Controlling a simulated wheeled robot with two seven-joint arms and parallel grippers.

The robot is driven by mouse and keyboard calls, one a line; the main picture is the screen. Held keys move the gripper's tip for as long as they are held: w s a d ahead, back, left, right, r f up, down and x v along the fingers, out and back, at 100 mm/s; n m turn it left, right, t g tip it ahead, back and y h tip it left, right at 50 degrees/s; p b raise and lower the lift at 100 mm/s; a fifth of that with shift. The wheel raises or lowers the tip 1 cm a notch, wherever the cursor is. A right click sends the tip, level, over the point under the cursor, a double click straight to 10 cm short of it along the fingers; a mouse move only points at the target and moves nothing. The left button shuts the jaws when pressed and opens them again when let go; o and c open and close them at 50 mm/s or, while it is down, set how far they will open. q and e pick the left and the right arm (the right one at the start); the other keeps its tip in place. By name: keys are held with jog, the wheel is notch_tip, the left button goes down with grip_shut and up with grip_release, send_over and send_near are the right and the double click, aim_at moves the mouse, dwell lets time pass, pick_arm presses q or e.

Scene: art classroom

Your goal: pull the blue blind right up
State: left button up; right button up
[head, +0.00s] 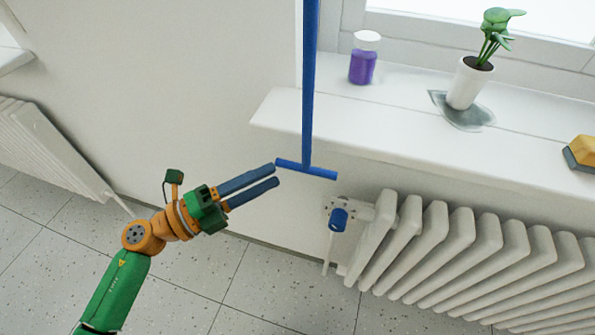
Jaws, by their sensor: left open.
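A blue strap or rod (309,80) hangs down from the top of the head view, in front of the windowsill's left end. A blue crossbar (318,173) sits at its lower end, forming an upside-down T. The blind itself is out of view above. My left gripper (276,175) is open, with its two blue-grey fingers pointing right. Its fingertips are at the crossbar's left end in the picture; I cannot tell whether they touch it. My right gripper is not in view.
A white windowsill (400,125) holds a jar of purple paint (363,58), a potted plant (472,80) on a grey patch, and a yellow sponge-like block (582,153). Below are a white radiator (470,250) and its blue valve knob (339,218). Another radiator (50,150) stands left.

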aim_at(287, 161)
pick_arm(q)
jog(key=x, duration=0.2)
jog(key=w+p+x, duration=0.1)
jog(key=x, duration=0.1)
jog(key=shift+w+r, duration=0.1)
jog(key=shift+d, duration=0.5)
jog(key=shift+a, duration=0.1)
grip_shut()
dwell(0.8)
